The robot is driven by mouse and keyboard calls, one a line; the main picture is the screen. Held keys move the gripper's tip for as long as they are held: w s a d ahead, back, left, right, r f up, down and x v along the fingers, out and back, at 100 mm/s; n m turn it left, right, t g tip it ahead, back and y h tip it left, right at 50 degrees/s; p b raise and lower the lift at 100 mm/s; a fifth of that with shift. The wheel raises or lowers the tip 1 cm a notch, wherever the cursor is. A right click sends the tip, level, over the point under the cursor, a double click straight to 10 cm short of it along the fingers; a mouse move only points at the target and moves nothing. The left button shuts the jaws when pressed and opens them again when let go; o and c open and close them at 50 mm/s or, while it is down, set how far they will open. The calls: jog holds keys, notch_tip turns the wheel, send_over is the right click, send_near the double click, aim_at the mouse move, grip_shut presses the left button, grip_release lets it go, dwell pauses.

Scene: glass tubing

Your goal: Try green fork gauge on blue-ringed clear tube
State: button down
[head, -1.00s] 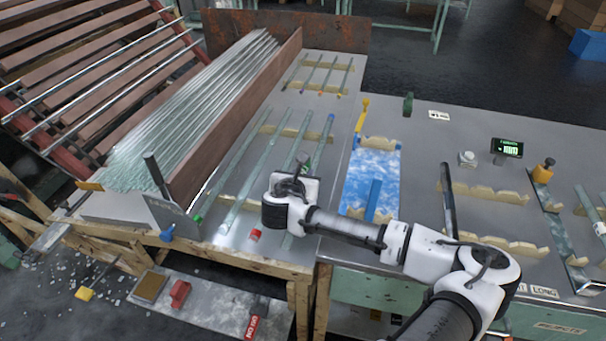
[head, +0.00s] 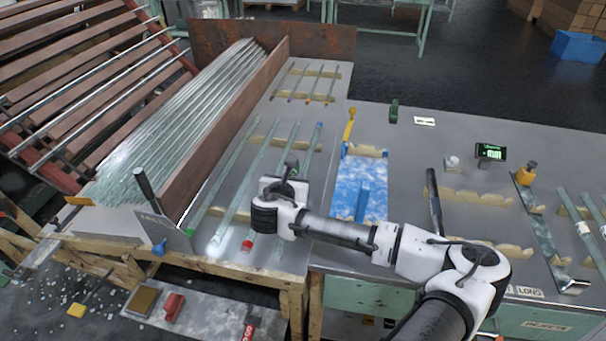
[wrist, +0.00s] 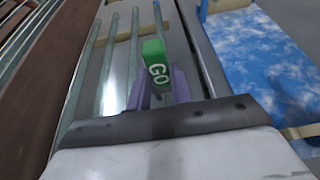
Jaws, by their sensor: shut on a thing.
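My gripper (wrist: 157,92) is shut on the green fork gauge (wrist: 155,62), which is marked GO, in the wrist view. In the head view my gripper (head: 289,180) is over the left bench, and the gauge (head: 291,167) is a small dark green shape at its tip. The blue-ringed clear tube (head: 316,138) lies on cream notched rests, the rightmost of its row, with its blue end away from me. My gripper hides its nearer part. In the wrist view a tube (wrist: 159,22) runs behind the gauge. I cannot tell whether gauge and tube touch.
Other tubes (head: 265,165) lie close to the left. A brown board (head: 235,120) walls off the stacked tubes (head: 175,125). A blue-and-white mat (head: 360,180) lies right.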

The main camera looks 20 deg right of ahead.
notch_tip(320, 180, up, 5)
jog(key=p, duration=0.3)
jog(key=shift+f, duration=0.2)
dwell(0.5)
